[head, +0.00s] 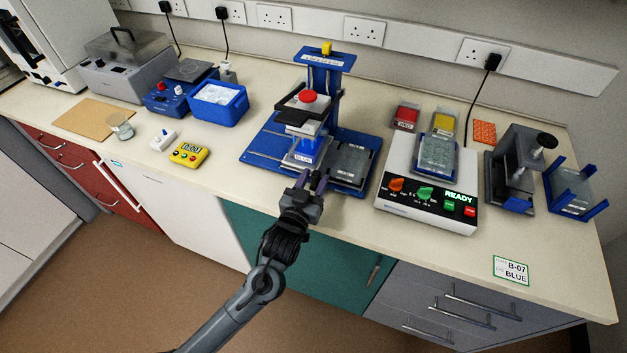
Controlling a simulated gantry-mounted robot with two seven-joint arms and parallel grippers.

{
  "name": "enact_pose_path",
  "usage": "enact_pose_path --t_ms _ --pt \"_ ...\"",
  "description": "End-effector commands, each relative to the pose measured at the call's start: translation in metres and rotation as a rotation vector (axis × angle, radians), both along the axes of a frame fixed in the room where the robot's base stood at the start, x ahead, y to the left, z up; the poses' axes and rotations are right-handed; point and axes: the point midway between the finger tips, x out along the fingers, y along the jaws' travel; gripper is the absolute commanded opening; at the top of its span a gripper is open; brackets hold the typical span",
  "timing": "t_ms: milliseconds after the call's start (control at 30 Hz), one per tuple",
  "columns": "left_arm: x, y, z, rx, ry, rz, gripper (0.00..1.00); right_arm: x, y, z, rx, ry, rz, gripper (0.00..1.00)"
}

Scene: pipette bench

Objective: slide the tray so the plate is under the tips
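A blue pipetting stand (322,75) with a red-topped head (308,97) rises from a blue base (262,150). A clear grey well plate (351,163) lies on the right part of the base, to the right of the head. My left gripper (311,180) is at the base's front edge, just in front of the label. Its fingers look apart, with nothing clearly between them; contact is unclear. My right gripper is out of view.
A white device (428,197) reading READY, with another plate on top, stands close on the right. The bench front between the timer and the base is clear.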

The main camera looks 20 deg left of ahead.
Motion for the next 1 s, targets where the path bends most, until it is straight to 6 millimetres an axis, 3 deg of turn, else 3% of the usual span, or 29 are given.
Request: enact_pose_path --t_ms 33,267,567,667,1000 --pt "0.0 0.0 0.0 0.0 0.0 0.0 0.35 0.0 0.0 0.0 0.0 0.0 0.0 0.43" --pt "0.0 0.0 0.0 0.0 0.0 0.0 0.0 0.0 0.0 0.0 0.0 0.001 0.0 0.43" --pt "0.0 0.005 0.001 0.002 0.0 0.001 0.0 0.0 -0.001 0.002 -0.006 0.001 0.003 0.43" --pt "0.0 0.022 0.002 0.005 0.001 0.004 0.0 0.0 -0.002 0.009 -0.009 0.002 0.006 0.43" --pt "-0.001 0.112 0.002 0.005 0.003 0.004 0.0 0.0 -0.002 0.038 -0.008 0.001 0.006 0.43"
